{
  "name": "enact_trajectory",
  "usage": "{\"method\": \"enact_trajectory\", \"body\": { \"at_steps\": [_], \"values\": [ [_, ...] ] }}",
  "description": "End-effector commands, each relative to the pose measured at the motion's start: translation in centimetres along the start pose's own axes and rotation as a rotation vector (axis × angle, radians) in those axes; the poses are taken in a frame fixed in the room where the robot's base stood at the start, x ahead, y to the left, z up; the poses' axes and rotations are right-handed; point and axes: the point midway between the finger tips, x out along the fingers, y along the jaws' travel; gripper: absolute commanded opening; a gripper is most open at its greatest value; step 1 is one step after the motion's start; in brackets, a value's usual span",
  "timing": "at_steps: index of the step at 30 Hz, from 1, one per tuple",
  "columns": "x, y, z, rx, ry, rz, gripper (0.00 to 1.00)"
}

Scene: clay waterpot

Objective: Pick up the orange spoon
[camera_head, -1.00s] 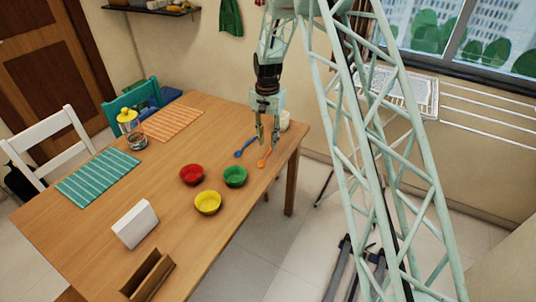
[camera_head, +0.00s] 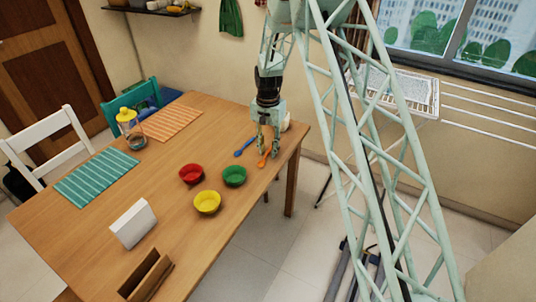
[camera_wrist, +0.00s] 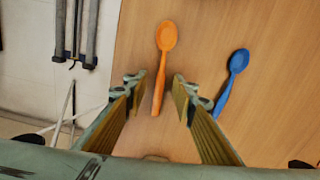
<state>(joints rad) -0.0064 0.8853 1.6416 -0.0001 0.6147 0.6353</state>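The orange spoon (camera_wrist: 164,62) lies on the wooden table (camera_wrist: 270,130), its bowl away from my gripper and its handle pointing toward it in the wrist view. In the head view the orange spoon (camera_head: 264,160) shows near the table's right edge, partly hidden by my fingers. My gripper (camera_wrist: 152,98) is open, with one finger on each side of the spoon's handle and a gap on both sides. In the head view my gripper (camera_head: 268,154) points down, low over the table. I cannot tell whether the fingertips touch the tabletop.
A blue spoon (camera_wrist: 232,75) lies just right of my right finger. In the head view, a green bowl (camera_head: 234,177), red bowl (camera_head: 192,175) and yellow bowl (camera_head: 207,203) stand nearby. A pale cup (camera_head: 286,125) is behind my gripper. The table edge is close.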

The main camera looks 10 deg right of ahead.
Motion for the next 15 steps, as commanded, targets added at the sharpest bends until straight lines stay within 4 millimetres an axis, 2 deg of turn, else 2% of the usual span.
{"method": "enact_trajectory", "body": {
  "at_steps": [9, 15],
  "values": [
    [0.00, 0.00, 0.00, 0.000, 0.000, 0.000, 0.23],
    [-0.01, 0.00, 0.00, 0.000, 0.000, 0.000, 0.05]
  ]
}}
